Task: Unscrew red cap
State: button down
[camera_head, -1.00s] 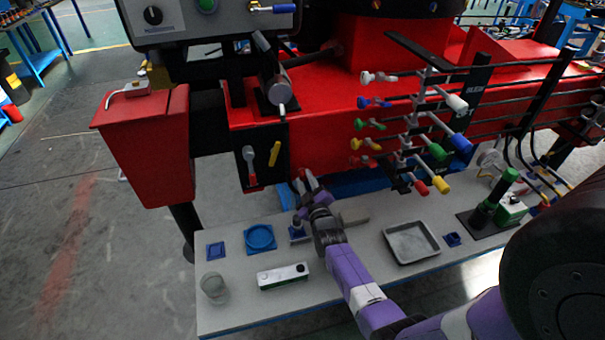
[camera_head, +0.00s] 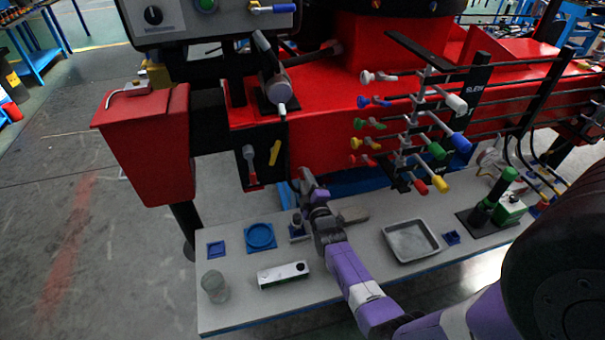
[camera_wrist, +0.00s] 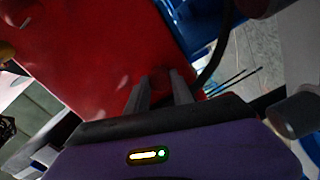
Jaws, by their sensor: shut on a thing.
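My gripper (camera_head: 306,178) is at the dark front of the red machine, just above the back edge of the grey bench. In the wrist view my gripper's two grey fingers (camera_wrist: 159,88) are close together. A small dark red round thing, apparently the red cap (camera_wrist: 160,77), is between their tips. It is dim there against the red machine panel, so its edge and thread are hard to see. In the head view my gripper hides the cap.
A rack of coloured valve handles (camera_head: 425,130) juts out to the right of my gripper. The bench (camera_head: 340,285) below holds a blue round tray (camera_head: 260,237), a grey metal tray (camera_head: 388,246) and a glass jar (camera_head: 214,285). A red bin (camera_head: 150,150) hangs at left.

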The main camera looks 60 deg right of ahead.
jog(key=n, duration=0.5)
jog(key=shift+s+f, duration=0.1)
jog(key=shift+f, duration=0.05)
jog(key=c, duration=1)
grip_release()
jog(key=shift+c, duration=0.2)
jog(key=shift+c, duration=0.7)
